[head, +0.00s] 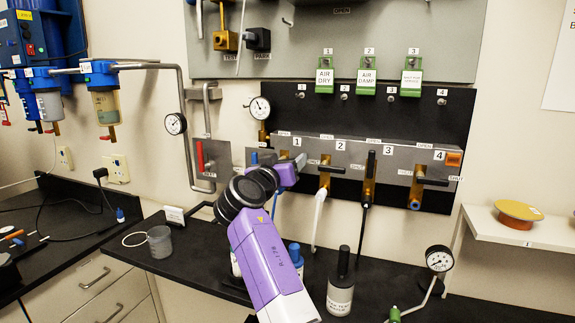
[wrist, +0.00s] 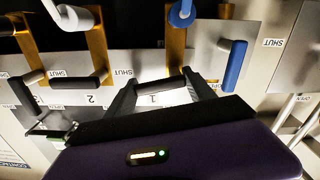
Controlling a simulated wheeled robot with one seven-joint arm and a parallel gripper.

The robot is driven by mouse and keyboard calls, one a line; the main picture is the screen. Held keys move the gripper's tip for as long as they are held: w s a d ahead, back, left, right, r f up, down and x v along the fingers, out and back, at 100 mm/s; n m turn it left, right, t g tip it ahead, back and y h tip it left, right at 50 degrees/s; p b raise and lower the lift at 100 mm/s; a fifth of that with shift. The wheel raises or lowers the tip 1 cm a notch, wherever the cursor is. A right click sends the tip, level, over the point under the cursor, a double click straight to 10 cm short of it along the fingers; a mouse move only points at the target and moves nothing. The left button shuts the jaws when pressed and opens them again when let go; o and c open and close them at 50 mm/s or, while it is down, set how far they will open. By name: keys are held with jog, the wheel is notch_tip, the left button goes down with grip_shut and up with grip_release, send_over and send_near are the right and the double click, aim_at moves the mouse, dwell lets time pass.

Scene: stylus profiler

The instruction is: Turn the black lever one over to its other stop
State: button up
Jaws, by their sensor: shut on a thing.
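Black lever one (wrist: 160,87) shows in the wrist view above the label 1, on its brass valve. It lies roughly crosswise, near a SHUT label on its left. My gripper (wrist: 162,80) has one dark finger on either side of it and is shut on it. In the head view my purple arm reaches up to the grey valve panel, and my gripper (head: 297,167) is at station 1. There the gripper and wrist hide most of lever one.
Black lever two (head: 331,169) lies crosswise close to the right of my gripper. Black lever three (head: 370,164) stands upright, and black lever four (head: 433,181) lies crosswise. A blue lever (wrist: 235,65) is close on the other side. Bottles (head: 341,285) stand on the bench below.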

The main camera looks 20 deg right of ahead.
aim_at(284, 151)
jog(key=n, duration=0.3)
jog(key=shift+w+a+r+n, duration=0.1)
jog(key=shift+a+r+n, duration=0.05)
jog(key=shift+r+n, duration=0.2)
jog(key=n, duration=0.1)
jog(key=n+p, duration=0.1)
jog(key=n, duration=0.2)
jog(key=shift+w+a+r+n+p, duration=0.2)
jog(key=shift+a+r+n+p, duration=0.05)
jog(key=shift+a+r+p, duration=0.1)
jog(key=n, duration=0.1)
jog(key=n+p, duration=0.1)
jog(key=n, duration=0.2)
jog(key=shift+w+a+r+p, duration=0.15)
jog(key=shift+w+a+p, duration=0.1)
jog(key=shift+a+p, duration=0.1)
jog(key=shift+w+a+n+p, duration=0.1)
jog(key=shift+n+p, duration=0.2)
jog(key=shift+n, duration=0.5)
jog(key=shift+w+a+n+p, duration=0.1)
jog(key=shift+n+p, duration=0.2)
jog(key=shift+n, duration=0.5)
jog(key=o, duration=1.4)
